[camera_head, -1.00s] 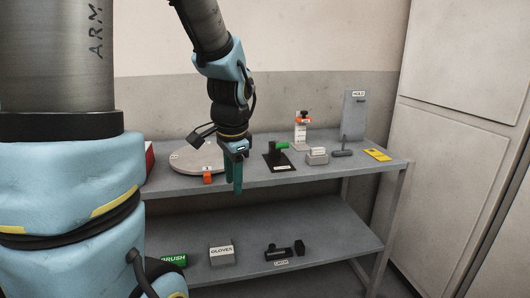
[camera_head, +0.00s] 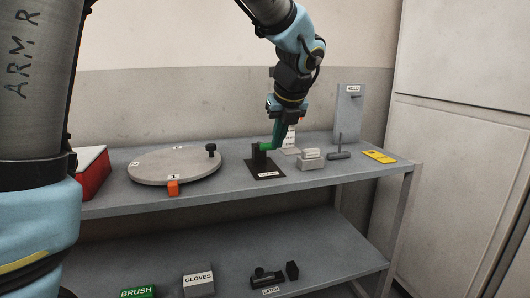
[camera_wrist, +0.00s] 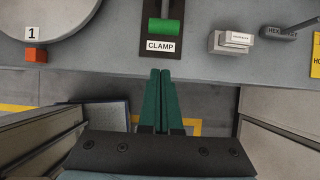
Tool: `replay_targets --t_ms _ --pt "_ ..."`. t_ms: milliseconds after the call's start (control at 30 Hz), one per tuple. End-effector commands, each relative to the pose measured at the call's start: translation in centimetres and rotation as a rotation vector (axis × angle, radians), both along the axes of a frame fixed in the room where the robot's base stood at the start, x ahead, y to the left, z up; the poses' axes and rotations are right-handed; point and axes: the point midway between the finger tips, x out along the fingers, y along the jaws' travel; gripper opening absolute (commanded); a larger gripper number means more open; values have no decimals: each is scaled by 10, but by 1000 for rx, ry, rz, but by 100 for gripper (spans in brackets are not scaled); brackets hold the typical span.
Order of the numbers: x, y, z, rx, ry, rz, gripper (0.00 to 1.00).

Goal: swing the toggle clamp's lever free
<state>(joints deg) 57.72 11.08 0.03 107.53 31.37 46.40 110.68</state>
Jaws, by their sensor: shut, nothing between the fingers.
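The toggle clamp labelled CLAMP stands on the upper shelf, with a dark base plate (camera_head: 264,172) and a green lever grip (camera_head: 267,146). In the wrist view the green grip (camera_wrist: 165,25) lies crosswise above the label. My gripper (camera_head: 277,147) points down with its teal fingers together and empty, its tips overlapping the lever's right end in the head view. In the wrist view the shut fingers (camera_wrist: 160,73) show below the clamp, with a gap in the picture to the grip. Whether they touch the lever I cannot tell.
A round disc (camera_head: 160,170) with an orange block (camera_head: 173,188) is left of the clamp. A small grey block (camera_head: 311,163), a dark T-handled tool (camera_head: 339,154), a yellow card (camera_head: 379,157) and a HOLD panel (camera_head: 350,120) are right. A red box (camera_head: 93,178) is far left.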

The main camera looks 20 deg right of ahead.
Motion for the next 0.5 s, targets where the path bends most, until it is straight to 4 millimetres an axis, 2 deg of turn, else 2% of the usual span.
replay_targets --t_ms 267,367,500 --pt "2 1 -4 0 2 4 0" --pt "7 0 -13 1 3 5 0" --pt "19 -1 -35 2 4 6 0"
